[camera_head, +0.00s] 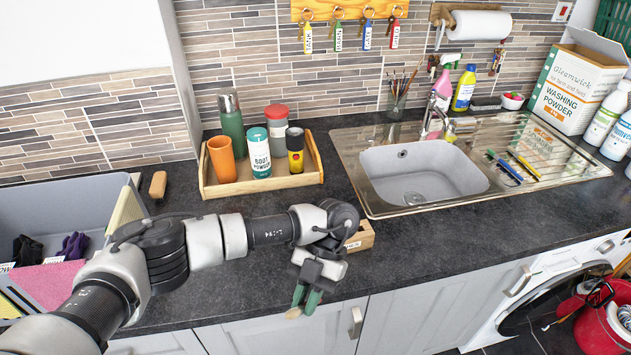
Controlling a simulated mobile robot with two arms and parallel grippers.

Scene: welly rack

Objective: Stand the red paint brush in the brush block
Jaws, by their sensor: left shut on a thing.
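My left gripper (306,298) hangs over the counter's front edge, fingers pointing down. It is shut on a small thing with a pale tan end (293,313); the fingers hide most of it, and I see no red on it. A wooden block (364,238) stands on the counter just behind and right of my left wrist, partly hidden by it; it looks like the brush block, but its top is not clear. Brushes with blue (510,171) and yellow (524,164) handles lie on the drainer. I cannot make out a red brush. My right gripper is out of view.
A wooden tray (312,179) with bottles and a cup stands behind my left arm. The sink (425,172) is to the right, with a jar of brushes (396,103) behind it. A grey bin (95,192) is at left. The counter front right of the block is clear.

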